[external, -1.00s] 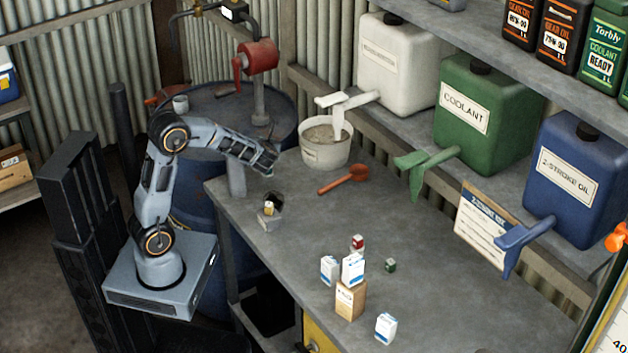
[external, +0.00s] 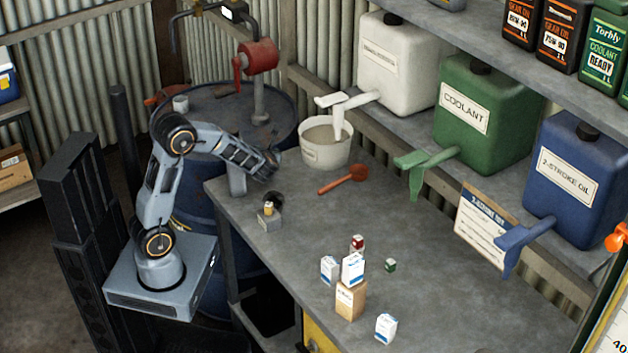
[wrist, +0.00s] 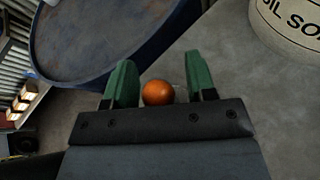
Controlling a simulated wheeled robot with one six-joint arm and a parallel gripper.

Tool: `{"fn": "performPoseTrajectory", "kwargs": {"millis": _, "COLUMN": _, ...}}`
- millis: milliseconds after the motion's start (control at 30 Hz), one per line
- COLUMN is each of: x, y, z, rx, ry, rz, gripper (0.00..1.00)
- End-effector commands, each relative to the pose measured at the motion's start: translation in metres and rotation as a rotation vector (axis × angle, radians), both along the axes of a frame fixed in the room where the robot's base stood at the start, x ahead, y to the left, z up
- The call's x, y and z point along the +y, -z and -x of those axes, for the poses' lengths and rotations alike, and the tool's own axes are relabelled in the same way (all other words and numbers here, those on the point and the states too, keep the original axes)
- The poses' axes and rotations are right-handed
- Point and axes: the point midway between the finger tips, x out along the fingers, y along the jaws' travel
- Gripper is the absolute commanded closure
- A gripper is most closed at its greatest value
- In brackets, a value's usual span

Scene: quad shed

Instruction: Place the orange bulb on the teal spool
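The orange bulb (wrist: 158,92) shows as a round orange ball between the two green fingers of my gripper (wrist: 160,82) in the wrist view. Its lower edge is hidden by the gripper body. Narrow gaps show between it and both fingers, and I cannot tell whether it is below them. In the external view my gripper (external: 272,164) is over the near left corner of the workbench, and no orange ball can be made out there. I cannot identify a teal spool in either view.
A whitish tub (external: 325,153) is close right of my gripper. A blue drum (external: 215,104) stands behind.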

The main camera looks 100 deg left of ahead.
Motion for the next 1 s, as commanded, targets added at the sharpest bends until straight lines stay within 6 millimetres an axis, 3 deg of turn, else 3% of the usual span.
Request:
{"fn": "performPoseTrajectory", "kwargs": {"millis": 267, "x": 0.000, "y": -0.004, "z": 0.000, "rx": 0.000, "ry": 0.000, "rz": 0.000, "gripper": 0.49}}
{"fn": "performPoseTrajectory", "kwargs": {"millis": 367, "x": -0.008, "y": -0.007, "z": -0.003, "rx": -0.002, "ry": 0.001, "rz": -0.002, "gripper": 0.49}}
{"fn": "performPoseTrajectory", "kwargs": {"millis": 700, "x": -0.067, "y": -0.031, "z": -0.017, "rx": -0.002, "ry": 0.005, "rz": -0.001, "gripper": 0.49}}
{"fn": "performPoseTrajectory", "kwargs": {"millis": 1000, "x": -0.101, "y": -0.045, "z": -0.024, "rx": -0.002, "ry": 0.002, "rz": -0.001, "gripper": 0.49}}
